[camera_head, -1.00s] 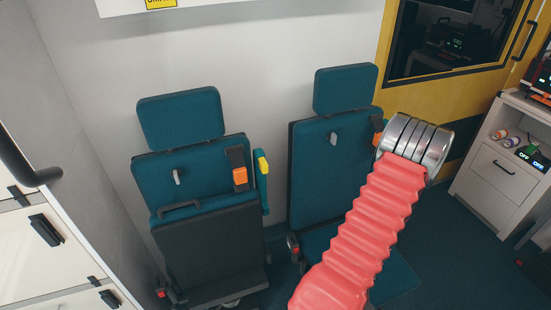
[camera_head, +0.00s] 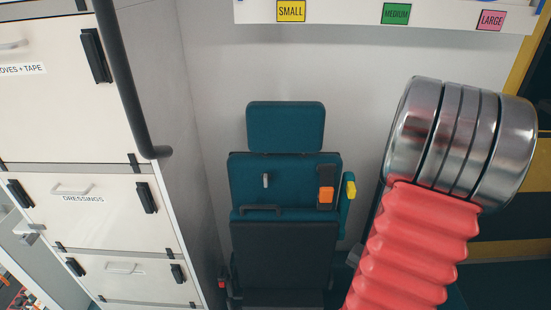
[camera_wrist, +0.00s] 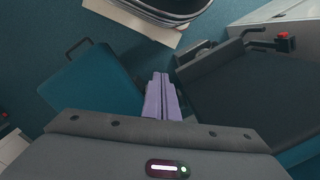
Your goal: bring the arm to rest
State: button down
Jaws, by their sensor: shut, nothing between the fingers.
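My arm, a red ribbed sleeve with a silver ringed joint, stands at the right of the head view, in front of the wall and seats. My gripper (camera_wrist: 161,97) shows in the wrist view as two lavender fingers pressed together with nothing between them. It points down over the gap between a teal seat cushion (camera_wrist: 95,92) and a dark grey folded seat (camera_wrist: 235,95). The fingers are not visible in the head view.
A teal folding seat (camera_head: 285,185) with an orange buckle is against the wall. White drawers (camera_head: 80,90) and a black rail (camera_head: 122,85) are at the left. A shelf labelled SMALL, MEDIUM and LARGE (camera_head: 385,14) hangs above. Dark floor (camera_wrist: 30,50) shows at upper left in the wrist view.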

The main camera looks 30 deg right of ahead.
jog(key=w+a+r+n+t, duration=0.1)
jog(key=w+a+r+n, duration=0.3)
jog(key=a+r, duration=0.5)
jog(key=w+a+r+n+t, duration=0.2)
jog(key=w+a+r+n, duration=0.2)
jog(key=a+r, duration=0.6)
jog(key=w+a+r+n+t, duration=0.2)
jog(key=w+a+r+n, duration=0.3)
jog(key=a+r, duration=0.5)
jog(key=shift+n+h, duration=0.4)
jog(key=shift+n, duration=0.4)
jog(key=shift+s+a+r, duration=0.15)
jog(key=shift+s, duration=0.6)
